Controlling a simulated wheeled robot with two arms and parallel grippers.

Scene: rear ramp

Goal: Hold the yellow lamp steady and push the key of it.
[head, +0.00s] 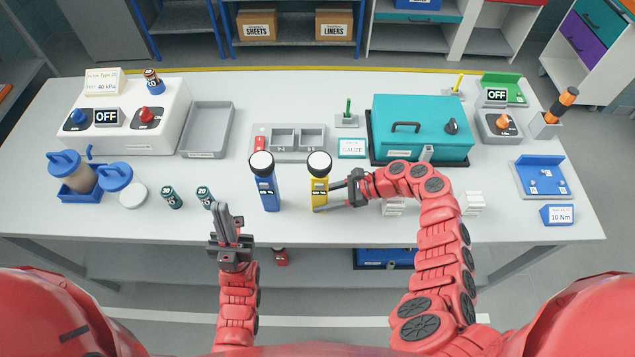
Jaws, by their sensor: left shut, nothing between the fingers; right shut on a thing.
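The yellow lamp (319,188) stands upright near the table's front edge, with a white round top and a dark panel on its front. My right gripper (330,197) reaches it from the right and is shut on its body. The key is too small to make out clearly on the dark panel. My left gripper (222,210) is shut and empty, at the front edge to the left of the lamps. A blue lamp (268,190) of the same shape stands upright between my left gripper and the yellow lamp, apart from both.
Two dark battery-like cylinders (172,197) stand left of my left gripper. A grey divided tray (287,142) lies behind the lamps. A teal box (420,128) stands behind my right arm. White stacked blocks (393,206) sit near my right wrist. The front strip between the lamps is narrow.

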